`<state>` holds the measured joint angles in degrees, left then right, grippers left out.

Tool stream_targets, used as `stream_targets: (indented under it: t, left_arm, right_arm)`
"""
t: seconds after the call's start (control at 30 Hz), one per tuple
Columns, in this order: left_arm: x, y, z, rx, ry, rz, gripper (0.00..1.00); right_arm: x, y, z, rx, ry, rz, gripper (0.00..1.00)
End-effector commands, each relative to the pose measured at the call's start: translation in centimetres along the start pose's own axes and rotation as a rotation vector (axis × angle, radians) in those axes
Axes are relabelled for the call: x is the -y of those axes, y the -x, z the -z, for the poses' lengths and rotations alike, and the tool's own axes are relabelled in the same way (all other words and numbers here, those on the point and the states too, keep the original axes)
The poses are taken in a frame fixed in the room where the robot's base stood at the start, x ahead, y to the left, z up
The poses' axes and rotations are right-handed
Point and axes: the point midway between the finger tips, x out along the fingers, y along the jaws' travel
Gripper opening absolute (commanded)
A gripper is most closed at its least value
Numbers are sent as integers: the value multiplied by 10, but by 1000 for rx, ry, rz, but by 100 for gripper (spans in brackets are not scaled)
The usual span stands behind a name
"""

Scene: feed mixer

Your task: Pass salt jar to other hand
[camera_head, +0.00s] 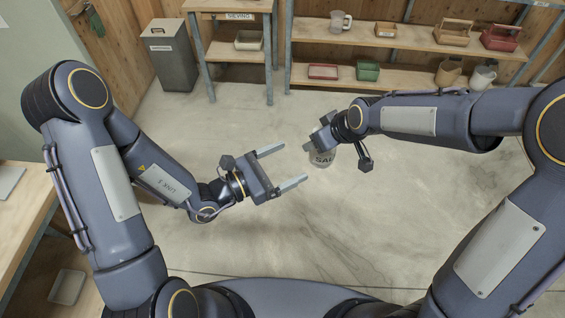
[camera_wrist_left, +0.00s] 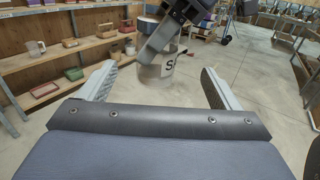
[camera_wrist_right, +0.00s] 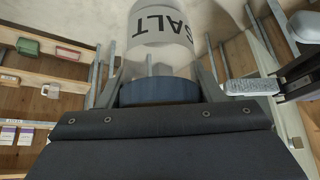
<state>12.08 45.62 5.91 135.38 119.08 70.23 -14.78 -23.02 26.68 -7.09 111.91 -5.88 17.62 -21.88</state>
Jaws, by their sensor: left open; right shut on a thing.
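The salt jar (camera_head: 322,157) is a clear jar with a label reading SALT, held in the air over the open floor. My right gripper (camera_head: 335,140) is shut on it. In the right wrist view the jar (camera_wrist_right: 160,38) sits between the fingers, with its dark blue lid (camera_wrist_right: 158,91) nearest the palm. My left gripper (camera_head: 294,168) is open and empty, its fingers pointing toward the jar from the left, apart from it. In the left wrist view the jar (camera_wrist_left: 156,68) shows beyond and between the open fingers, partly covered by the right gripper.
Wooden shelves (camera_head: 420,75) with trays, baskets and jugs stand at the back. A grey bin (camera_head: 168,55) stands beside a wooden table (camera_head: 226,7) at the back left. Another wooden bench (camera_head: 22,215) is at the left edge. The floor between is clear.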

Motion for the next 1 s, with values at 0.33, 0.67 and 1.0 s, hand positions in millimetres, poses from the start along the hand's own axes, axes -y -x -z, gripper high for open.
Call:
stream_targets:
  t: [0.33,0.67,1.0]
  left_arm:
    - [2,-60,-1,2,-1,6,85]
    - [1,-107,-1,1,-1,3,85]
    - [1,-115,-1,1,0,2,85]
  right_arm:
    - [0,0,0,-1,0,0,35]
    - [0,0,0,-1,0,0,35]
    - [0,0,0,-1,0,0,35]
